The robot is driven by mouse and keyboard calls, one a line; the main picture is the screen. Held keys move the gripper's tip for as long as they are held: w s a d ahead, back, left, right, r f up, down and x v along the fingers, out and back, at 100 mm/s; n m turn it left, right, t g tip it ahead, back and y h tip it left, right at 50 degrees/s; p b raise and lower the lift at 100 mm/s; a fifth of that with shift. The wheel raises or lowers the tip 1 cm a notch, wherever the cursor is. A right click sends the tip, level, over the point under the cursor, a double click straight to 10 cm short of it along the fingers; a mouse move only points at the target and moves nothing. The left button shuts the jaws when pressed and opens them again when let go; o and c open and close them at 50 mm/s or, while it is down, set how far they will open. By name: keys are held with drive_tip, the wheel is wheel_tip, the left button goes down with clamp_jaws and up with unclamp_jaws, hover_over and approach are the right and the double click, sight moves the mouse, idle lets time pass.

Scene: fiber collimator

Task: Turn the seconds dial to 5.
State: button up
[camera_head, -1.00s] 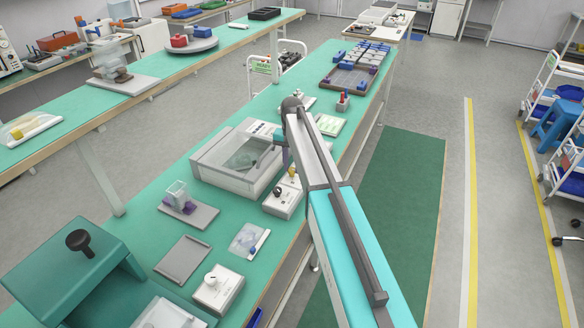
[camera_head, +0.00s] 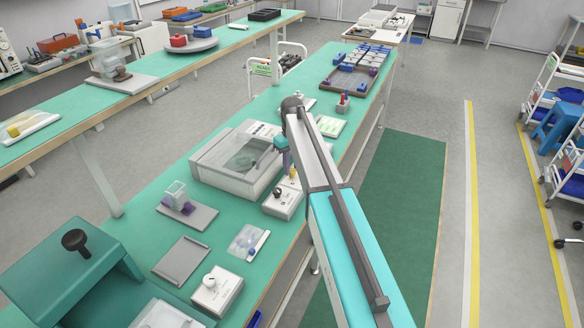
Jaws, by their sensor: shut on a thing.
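My gripper (camera_head: 287,171) reaches down over the back of this box, at the end of my arm. It is shut on a small part there, which looks like a dial on the box. The fingertips are tiny in this view and partly hidden, and no scale or number can be read.
A grey lidded tank (camera_head: 236,175) stands just left of the box. A second white box (camera_head: 217,290) with a pale knob, a grey plate (camera_head: 181,261) and a teal machine (camera_head: 75,275) are nearer. Green bench surface shows between them.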

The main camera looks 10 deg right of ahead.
sight(292, 170)
drive_tip(key=shift+n, duration=1.1)
drive_tip(key=o, duration=1.1)
drive_tip(key=shift+c, duration=0.2)
drive_tip(key=shift+r, duration=0.1)
wheel_tip(292, 170, up, 14)
drive_tip(key=b, duration=0.3)
drive_tip(key=shift+f, duration=0.2)
drive_tip(key=shift+r, duration=0.15)
